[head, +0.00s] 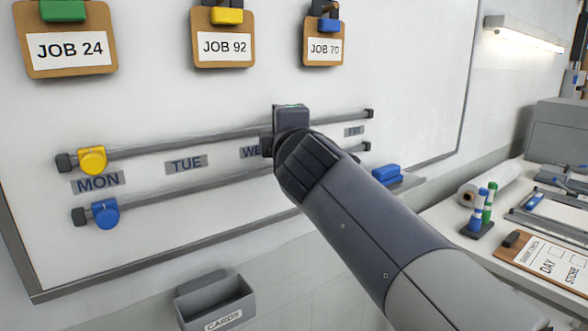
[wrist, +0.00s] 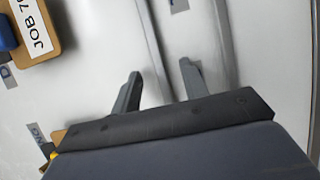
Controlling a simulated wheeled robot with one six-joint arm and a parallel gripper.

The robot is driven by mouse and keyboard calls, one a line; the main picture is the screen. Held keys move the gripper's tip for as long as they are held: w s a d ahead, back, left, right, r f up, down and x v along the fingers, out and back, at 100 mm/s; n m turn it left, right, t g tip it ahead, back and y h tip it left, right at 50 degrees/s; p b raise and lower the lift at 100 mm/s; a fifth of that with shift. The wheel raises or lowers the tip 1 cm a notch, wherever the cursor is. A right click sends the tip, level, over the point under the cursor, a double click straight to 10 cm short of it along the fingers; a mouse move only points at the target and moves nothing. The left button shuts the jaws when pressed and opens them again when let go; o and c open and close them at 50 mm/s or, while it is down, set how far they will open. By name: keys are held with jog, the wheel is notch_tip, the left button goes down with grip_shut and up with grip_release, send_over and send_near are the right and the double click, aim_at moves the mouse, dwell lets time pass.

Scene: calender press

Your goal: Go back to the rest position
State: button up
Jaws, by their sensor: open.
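My gripper (wrist: 160,84) shows in the wrist view with its two fingers apart and nothing between them. It faces the whiteboard, near the two grey rails. In the head view my arm reaches up from the lower right to the board's middle, and its wrist hides the fingers and part of the rails. The upper rail (head: 215,137) carries a yellow slider (head: 92,160) above MON. The lower rail (head: 190,187) carries a blue slider (head: 105,213) below MON.
Clipboards JOB 24 (head: 70,48), JOB 92 (head: 225,46) and JOB 70 (head: 324,48) hang above the rails. A grey CARDS bin (head: 215,300) is below the board. A bench (head: 455,215) with markers (head: 484,208) and a DAY clipboard (head: 545,258) stands at right.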

jog(key=w+d+p, duration=0.4)
jog(key=d, duration=0.2)
jog(key=w+d+p, duration=0.4)
jog(key=d+p, duration=0.1)
jog(key=w+d+p, duration=0.4)
jog(key=d+p, duration=0.1)
jog(key=d, duration=0.1)
jog(key=shift+w+d+r, duration=0.15)
jog(key=shift+w+d, duration=0.2)
jog(key=shift+w+d+p, duration=0.35)
jog(key=shift+w+d, duration=0.05)
jog(key=shift+d, duration=0.2)
